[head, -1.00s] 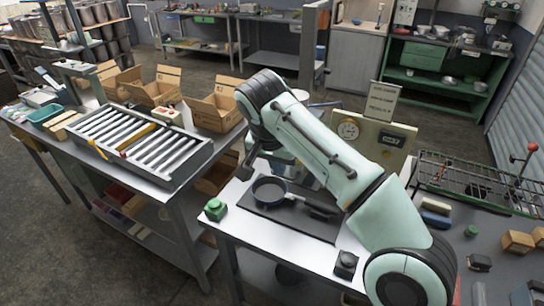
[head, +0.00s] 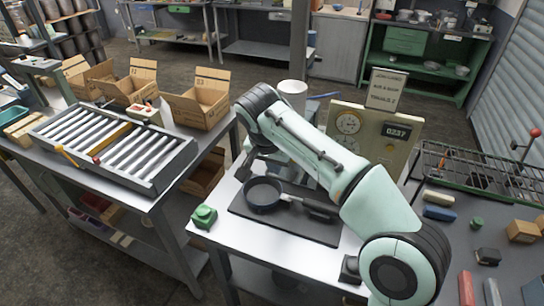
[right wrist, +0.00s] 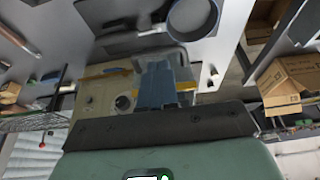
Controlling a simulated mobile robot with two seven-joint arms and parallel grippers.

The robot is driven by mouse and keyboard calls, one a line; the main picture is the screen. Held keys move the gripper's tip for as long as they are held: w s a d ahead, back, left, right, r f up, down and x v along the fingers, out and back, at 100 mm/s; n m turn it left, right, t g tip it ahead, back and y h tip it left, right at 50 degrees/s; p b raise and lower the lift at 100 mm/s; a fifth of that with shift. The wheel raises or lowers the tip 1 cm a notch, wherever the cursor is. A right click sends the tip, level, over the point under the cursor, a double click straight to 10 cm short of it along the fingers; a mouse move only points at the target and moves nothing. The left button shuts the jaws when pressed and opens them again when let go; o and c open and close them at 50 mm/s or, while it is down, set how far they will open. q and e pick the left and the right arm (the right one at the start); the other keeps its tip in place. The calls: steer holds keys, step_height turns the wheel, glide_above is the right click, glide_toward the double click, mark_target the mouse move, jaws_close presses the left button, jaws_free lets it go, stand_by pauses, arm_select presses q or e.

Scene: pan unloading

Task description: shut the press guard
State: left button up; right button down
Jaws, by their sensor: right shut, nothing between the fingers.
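The press, with its pale panel (head: 352,150) carrying dials and a display, stands behind my right arm in the head view. My arm hides most of its working space. In the right wrist view a clear guard with yellow edges (right wrist: 105,72) surrounds a blue block (right wrist: 165,82); I cannot tell how far it is open. My right gripper (head: 244,166) is shut and empty, pointing down left of the press and just behind the pan. A dark pan (head: 262,194) lies on a dark mat (head: 285,226) in front of the press. My left gripper is out of view.
A green button box (head: 203,216) stands at the table's front left corner, and a dark block (head: 350,268) at the right. A roller conveyor (head: 115,150) and open cartons (head: 200,100) are left. A wire rack (head: 470,170) is right.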

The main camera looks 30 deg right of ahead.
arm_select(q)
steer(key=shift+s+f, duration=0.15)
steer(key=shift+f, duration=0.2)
arm_select(e)
steer(key=shift+x, duration=1.3)
steer(key=shift+a+f, duration=0.1)
steer(key=shift+a, duration=0.05)
arm_select(q)
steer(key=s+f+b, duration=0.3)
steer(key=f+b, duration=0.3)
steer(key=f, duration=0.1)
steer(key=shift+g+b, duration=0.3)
steer(key=shift+b, duration=0.05)
arm_select(e)
step_height(320, 180, down, 11)
steer(key=shift+s, duration=0.2)
